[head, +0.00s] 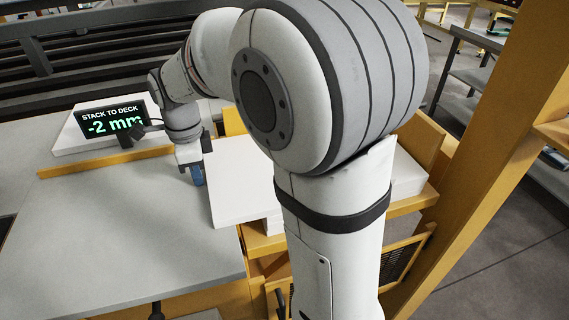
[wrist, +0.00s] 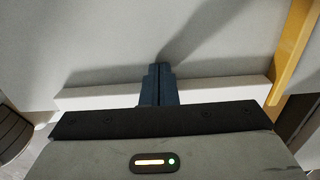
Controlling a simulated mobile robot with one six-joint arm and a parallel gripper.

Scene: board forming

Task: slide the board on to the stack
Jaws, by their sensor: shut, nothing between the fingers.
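The white board (head: 238,180) lies flat at the right edge of the grey deck (head: 110,225), its right part over the stack. The stack of white boards (head: 274,225) shows below its front right corner; my arm hides much of both. My gripper (head: 198,176) is low over the deck at the board's left side, with its blue fingers shut and empty. In the wrist view the closed fingers (wrist: 159,72) overlap a long pale strip (wrist: 225,90) that looks like the board's edge. I cannot tell whether they touch it.
A display (head: 111,121) reads "STACK TO DECK -2 mm". A yellow rail (head: 105,162) runs along the deck's back, and it seems to show at the right of the wrist view (wrist: 291,50). A yellow post (head: 500,130) stands at the right. The deck's front left is clear.

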